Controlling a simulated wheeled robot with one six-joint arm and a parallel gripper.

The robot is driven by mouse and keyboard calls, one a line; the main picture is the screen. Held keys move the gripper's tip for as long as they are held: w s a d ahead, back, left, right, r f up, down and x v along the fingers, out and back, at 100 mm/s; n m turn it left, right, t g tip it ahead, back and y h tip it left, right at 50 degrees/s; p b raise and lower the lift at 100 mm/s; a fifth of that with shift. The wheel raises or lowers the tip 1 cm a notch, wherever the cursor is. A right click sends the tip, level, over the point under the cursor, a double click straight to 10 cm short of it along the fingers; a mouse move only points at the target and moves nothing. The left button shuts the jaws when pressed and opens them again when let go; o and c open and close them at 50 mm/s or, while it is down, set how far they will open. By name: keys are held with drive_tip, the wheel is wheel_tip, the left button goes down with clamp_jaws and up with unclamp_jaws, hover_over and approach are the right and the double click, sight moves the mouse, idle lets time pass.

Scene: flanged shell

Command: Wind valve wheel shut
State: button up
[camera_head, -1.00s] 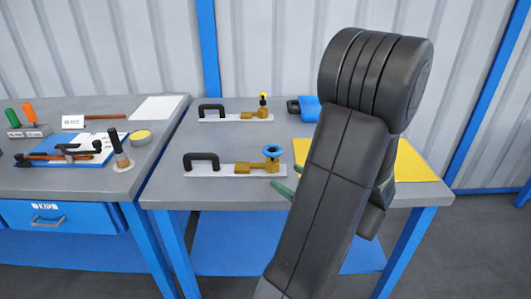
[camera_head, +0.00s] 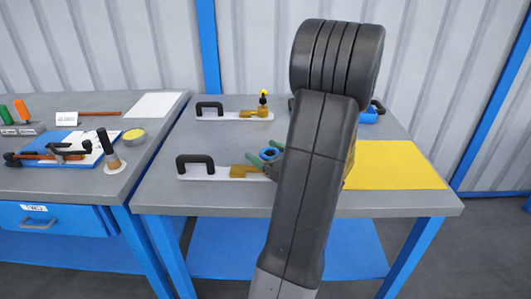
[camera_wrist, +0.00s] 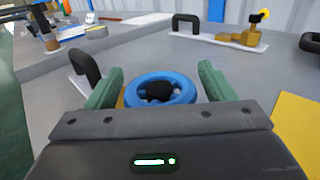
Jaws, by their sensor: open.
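The valve wheel is a blue ring with a dark hub (camera_wrist: 160,91), and it lies between the two green fingers of my gripper (camera_wrist: 160,86) in the wrist view. The fingers stand open on either side of it, with a gap showing at least on the right. In the head view the blue wheel (camera_head: 270,153) shows just left of my arm, on a brass valve body (camera_head: 243,171) fixed to a white plate with a black handle (camera_head: 195,161). My arm hides the right part of this valve and most of the gripper.
A second plate with a brass valve and yellow-topped stem (camera_head: 262,104) stands farther back. A yellow sheet (camera_head: 395,166) lies on the right of the table (camera_head: 160,197). A blue item (camera_head: 368,116) is partly behind my arm. The left bench (camera_head: 60,188) holds tools and a clipboard.

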drive_tip(key=shift+c, duration=0.5)
drive_tip(key=c, duration=0.9)
drive_tip(key=shift+m+t+h+b, duration=0.3)
drive_tip(key=shift+h, duration=0.1)
drive_tip(key=m+t+h+b, duration=0.1)
drive_tip(key=h, duration=0.1)
drive_tip(key=m+t+h+b, duration=0.1)
drive_tip(key=m+h+b, duration=0.1)
drive_tip(key=m+t+h+b, duration=0.1)
drive_tip(key=h+b, duration=0.1)
drive_tip(key=shift+w+d+f+m+t, duration=0.1)
drive_tip(key=shift+d+f+m+t, duration=0.15)
drive_tip(key=shift+f+m+t, duration=0.05)
drive_tip(key=m+h+b, duration=0.1)
drive_tip(key=h+b, duration=0.1)
drive_tip(key=b, duration=0.1)
drive_tip(key=m+t+h+b, duration=0.1)
drive_tip(key=h+b, duration=0.1)
drive_tip(key=shift+w+d+m, duration=0.1)
drive_tip(key=shift+d+m, duration=0.15)
drive_tip(key=shift+m, duration=0.05)
drive_tip(key=shift+d+r+m+h+b, duration=0.1)
drive_tip(key=shift+r+m+h+b, duration=0.1)
drive_tip(key=shift+m+h+b, duration=0.5)
drive_tip(key=shift+r+h+b, duration=0.15)
drive_tip(key=shift+h+b, duration=0.15)
drive_tip(key=shift+b, duration=0.05)
